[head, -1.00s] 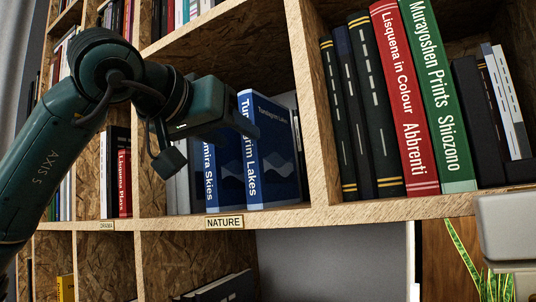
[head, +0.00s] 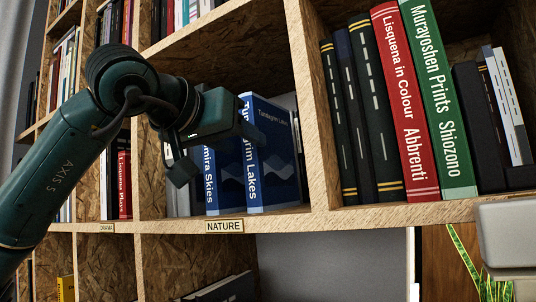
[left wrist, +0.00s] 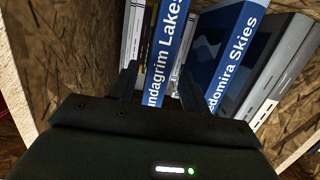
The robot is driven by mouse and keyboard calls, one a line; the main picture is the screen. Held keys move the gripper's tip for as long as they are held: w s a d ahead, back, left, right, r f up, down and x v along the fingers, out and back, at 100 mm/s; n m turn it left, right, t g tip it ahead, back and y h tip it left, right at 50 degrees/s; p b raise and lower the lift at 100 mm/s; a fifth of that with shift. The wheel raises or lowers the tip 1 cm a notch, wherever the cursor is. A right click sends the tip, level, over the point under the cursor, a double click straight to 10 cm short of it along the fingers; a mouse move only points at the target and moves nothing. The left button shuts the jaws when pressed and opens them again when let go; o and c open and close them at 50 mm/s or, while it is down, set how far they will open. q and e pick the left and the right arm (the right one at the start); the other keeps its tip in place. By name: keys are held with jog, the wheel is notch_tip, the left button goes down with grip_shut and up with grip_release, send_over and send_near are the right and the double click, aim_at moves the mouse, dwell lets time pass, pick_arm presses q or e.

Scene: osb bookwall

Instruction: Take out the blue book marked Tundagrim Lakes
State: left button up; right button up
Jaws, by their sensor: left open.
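The blue Tundagrim Lakes book (head: 277,165) stands upright in the NATURE compartment, its spine partly hidden by my gripper. It also shows in the left wrist view (left wrist: 168,50). Another blue book, Ledomira Skies (head: 225,175), stands to its left in the head view. My left gripper (head: 217,148) is open in front of these books at the upper part of the spines. In the left wrist view, the fingers (left wrist: 158,85) lie on either side of the Tundagrim Lakes spine; I cannot tell whether they touch it.
The NATURE label (head: 225,226) is on the shelf edge below. A wooden upright (head: 312,110) separates this compartment from one with a red book (head: 405,100) and a green book (head: 438,100). Pale books stand beside the blue ones. There is free room above the books.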

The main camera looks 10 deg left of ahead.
aim_at(248, 146)
pick_arm(q)
jog(key=shift+p+x, duration=0.3)
jog(key=shift+x, duration=0.5)
jog(key=shift+w+d+f+p, duration=0.1)
jog(key=shift+w+d+p, duration=0.2)
jog(key=shift+w, duration=0.3)
jog(key=shift+w+d+f, duration=0.2)
jog(key=shift+w, duration=0.35)
